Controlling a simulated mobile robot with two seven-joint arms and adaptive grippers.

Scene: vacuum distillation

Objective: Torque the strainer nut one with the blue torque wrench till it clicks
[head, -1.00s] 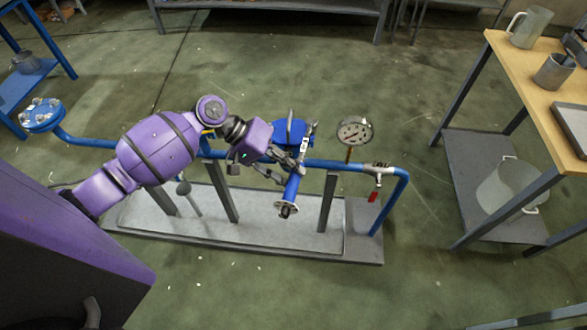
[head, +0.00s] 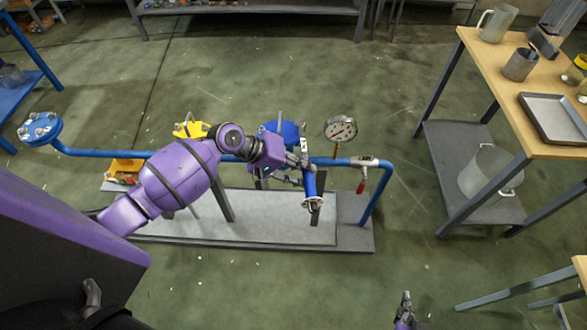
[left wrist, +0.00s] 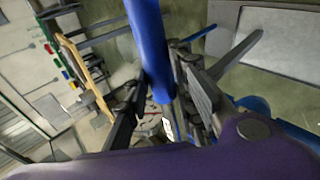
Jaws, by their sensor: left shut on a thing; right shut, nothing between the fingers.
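My left gripper (head: 298,163) is shut on the blue torque wrench (head: 310,182) beside the blue pipe. The wrench has a white label by the fingers and a metal piece at its lower end in the head view. In the left wrist view, its blue shaft (left wrist: 149,40) passes between the fingers (left wrist: 157,108). A blue fitting (head: 285,131) sits on the pipe behind the gripper; I cannot tell whether it is the strainer. Strainer nut one cannot be made out, nor whether the wrench touches it. My right gripper (head: 405,297) is shut and empty at the bottom.
The blue pipe (head: 110,153) runs on posts above a grey base (head: 270,232). A pressure gauge (head: 341,128), a red-handled valve (head: 361,186) and a yellow part (head: 190,129) are along it. A wooden-topped table (head: 490,75) stands right. Floor in front is clear.

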